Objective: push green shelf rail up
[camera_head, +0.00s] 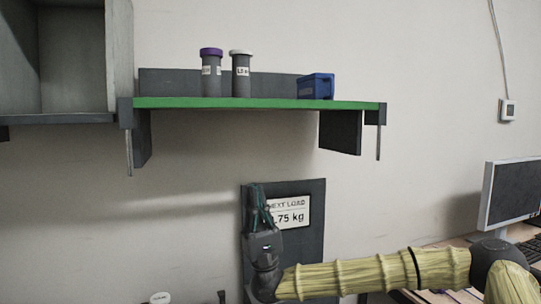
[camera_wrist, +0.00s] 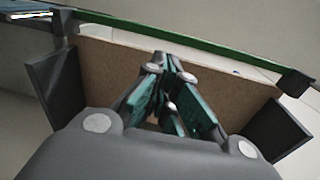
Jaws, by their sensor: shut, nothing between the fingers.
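The green shelf rail (camera_head: 258,104) runs along the front edge of a wall shelf in the head view. It looks close to level. In the wrist view the rail (camera_wrist: 175,40) crosses the top as a green strip, with the shelf's brown underside (camera_wrist: 120,58) below it. My gripper (camera_head: 254,188) points up, well below the shelf, in front of the dark sign panel. My gripper (camera_wrist: 168,66) is shut and empty, and its fingertips appear apart from the rail.
A purple-capped jar (camera_head: 211,72), a white-capped jar (camera_head: 241,75) and a blue box (camera_head: 316,87) stand on the shelf. Dark brackets (camera_head: 341,131) hang beneath its ends. A grey cabinet (camera_head: 72,60) is at left, a monitor (camera_head: 511,192) at right.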

